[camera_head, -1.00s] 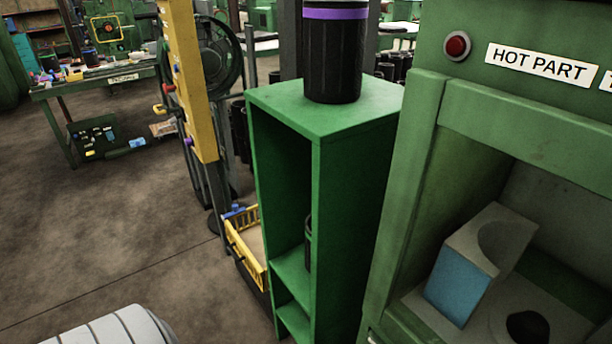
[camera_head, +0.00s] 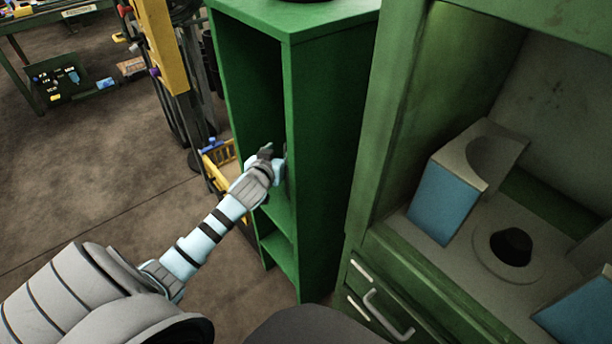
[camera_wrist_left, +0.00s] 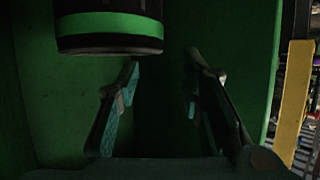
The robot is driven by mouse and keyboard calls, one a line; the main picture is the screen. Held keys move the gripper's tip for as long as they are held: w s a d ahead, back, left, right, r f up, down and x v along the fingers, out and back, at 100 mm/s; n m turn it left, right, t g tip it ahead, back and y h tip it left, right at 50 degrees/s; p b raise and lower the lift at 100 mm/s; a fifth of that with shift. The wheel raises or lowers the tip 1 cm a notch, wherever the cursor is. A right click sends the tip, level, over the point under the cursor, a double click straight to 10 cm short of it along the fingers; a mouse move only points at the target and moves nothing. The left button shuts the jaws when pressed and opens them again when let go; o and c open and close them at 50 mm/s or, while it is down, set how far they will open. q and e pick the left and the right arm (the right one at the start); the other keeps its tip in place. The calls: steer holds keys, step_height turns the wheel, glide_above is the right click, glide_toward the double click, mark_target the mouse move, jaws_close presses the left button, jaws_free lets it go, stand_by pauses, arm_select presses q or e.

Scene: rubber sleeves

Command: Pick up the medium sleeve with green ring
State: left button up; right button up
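A black sleeve with a green ring (camera_wrist_left: 110,45) shows at the upper left of the left wrist view, cut off by the top edge. It stands inside the green cabinet (camera_head: 335,150). My left gripper (camera_head: 272,153) reaches into the cabinet's open front, above the middle shelf. In the left wrist view its two fingers (camera_wrist_left: 162,72) are apart with nothing between them. The sleeve is off to one side of the fingers, not between them. In the head view the gripper and the cabinet wall mostly hide the sleeve. My right gripper is not in view.
The cabinet's side walls and shelf (camera_head: 276,212) closely bound my left gripper. A yellow basket (camera_head: 217,165) stands just left of the cabinet. A green machine (camera_head: 400,130) with blue-sided blocks (camera_head: 440,203) stands at the right.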

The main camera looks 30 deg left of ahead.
mark_target(285, 146)
arm_select(q)
steer(key=x, duration=0.3)
steer(key=shift+w+f+b, duration=0.25)
steer(key=shift+b, duration=0.1)
steer(key=b+x, duration=0.2)
steer(key=x, duration=0.2)
steer(key=shift+f, duration=0.1)
steer(key=shift+w+a, duration=0.1)
steer(key=shift+w, duration=0.25)
steer(key=shift+s, duration=0.1)
jaws_close()
